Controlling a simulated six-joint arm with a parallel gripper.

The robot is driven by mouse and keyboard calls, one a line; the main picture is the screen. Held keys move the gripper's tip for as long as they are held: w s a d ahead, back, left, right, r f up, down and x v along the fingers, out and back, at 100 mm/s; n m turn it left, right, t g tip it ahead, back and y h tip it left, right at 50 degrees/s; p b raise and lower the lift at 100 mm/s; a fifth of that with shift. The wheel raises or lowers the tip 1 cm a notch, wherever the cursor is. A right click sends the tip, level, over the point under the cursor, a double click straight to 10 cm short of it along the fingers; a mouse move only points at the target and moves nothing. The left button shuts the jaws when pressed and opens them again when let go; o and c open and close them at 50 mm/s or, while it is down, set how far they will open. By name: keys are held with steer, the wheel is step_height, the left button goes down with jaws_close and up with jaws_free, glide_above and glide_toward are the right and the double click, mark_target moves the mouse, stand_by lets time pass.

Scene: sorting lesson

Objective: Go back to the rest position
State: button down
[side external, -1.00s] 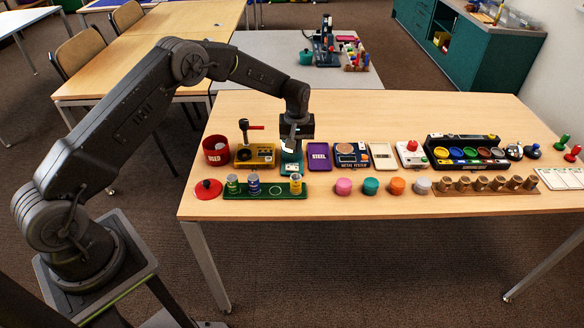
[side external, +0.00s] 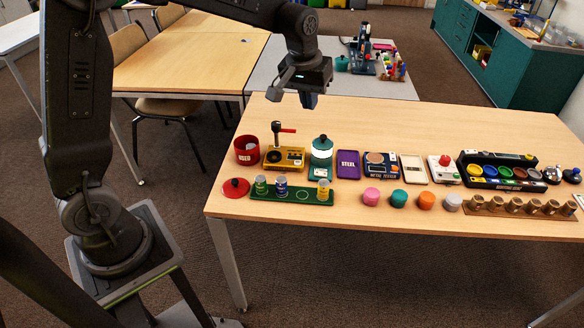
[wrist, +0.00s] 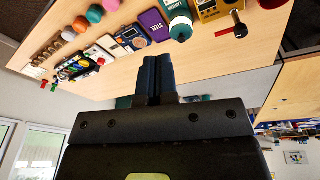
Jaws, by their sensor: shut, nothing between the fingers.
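My gripper (side external: 308,100) hangs in the air above the back part of the wooden table (side external: 420,115), well clear of everything on it. In the wrist view its two dark fingers (wrist: 158,64) are together with nothing between them. My arm is raised and bent at the left of the side view.
A red USED bin (side external: 247,150), a yellow device (side external: 285,158) with an upright red-handled part, a purple STEEL tray (side external: 348,164) and a metal tester (side external: 381,165) line the table. A green rack (side external: 302,194) holds 3 cans. The table's back strip is clear.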

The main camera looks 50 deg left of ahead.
steer(key=s+d+r+m+t, duration=0.1)
steer(key=s+r+m, duration=0.1)
steer(key=s, duration=1)
steer(key=s+d+r+m+t, duration=0.2)
steer(key=s+r+m, duration=0.1)
steer(key=s, duration=1)
steer(key=shift+s+r, duration=0.15)
steer(key=shift+d, duration=0.1)
